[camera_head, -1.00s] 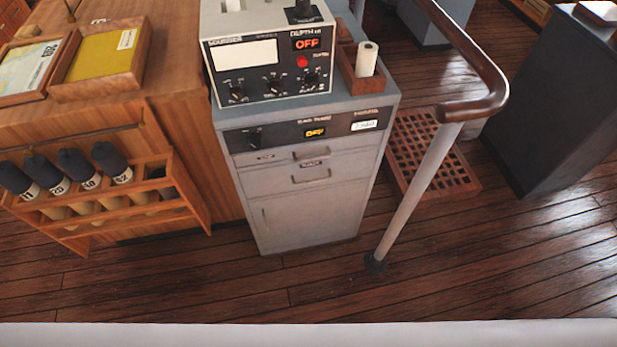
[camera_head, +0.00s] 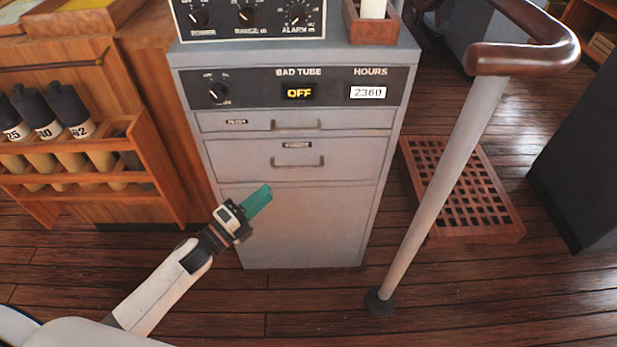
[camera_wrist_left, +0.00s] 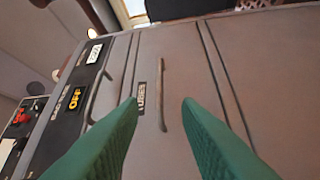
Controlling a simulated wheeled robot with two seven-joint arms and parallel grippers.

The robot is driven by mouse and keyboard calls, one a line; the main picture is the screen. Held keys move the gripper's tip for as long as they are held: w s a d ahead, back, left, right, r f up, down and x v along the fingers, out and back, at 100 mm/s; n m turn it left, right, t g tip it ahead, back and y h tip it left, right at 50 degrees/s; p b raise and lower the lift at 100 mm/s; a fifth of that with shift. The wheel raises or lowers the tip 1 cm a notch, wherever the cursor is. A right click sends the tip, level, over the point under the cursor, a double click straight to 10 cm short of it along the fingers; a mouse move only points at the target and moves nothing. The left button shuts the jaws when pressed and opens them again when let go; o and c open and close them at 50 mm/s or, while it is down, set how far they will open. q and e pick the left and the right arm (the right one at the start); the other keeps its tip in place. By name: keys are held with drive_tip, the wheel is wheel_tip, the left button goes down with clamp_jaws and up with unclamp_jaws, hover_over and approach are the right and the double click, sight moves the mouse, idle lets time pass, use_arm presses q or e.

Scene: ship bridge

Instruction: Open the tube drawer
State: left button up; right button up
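The tube drawer (camera_head: 230,160) is the lower of two grey drawers in the cabinet. It is shut, with a small dark label and a bar handle (camera_head: 297,163). In the left wrist view its handle (camera_wrist_left: 162,95) shows beside the label reading TUBES, between my green fingertips in the picture. My left gripper (camera_head: 266,191) is below and left of that handle in the head view. In the left wrist view the left gripper (camera_wrist_left: 160,104) is open, its fingers apart with nothing held. My right gripper is not in view.
The upper drawer (camera_head: 350,121) above is also shut. Above it a control panel (camera_head: 335,86) reads BAD TUBE OFF and HOURS 2360. A metal post with a wooden handrail (camera_head: 440,180) stands to the right. A wooden bottle rack (camera_head: 165,165) is at left.

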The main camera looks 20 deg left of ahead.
sight(296, 168)
use_arm(q)
drive_tip(key=x, duration=1.1)
drive_tip(key=shift+w, duration=0.35)
drive_tip(key=shift+c, duration=0.2)
drive_tip(key=shift+f, duration=0.1)
clamp_jaws()
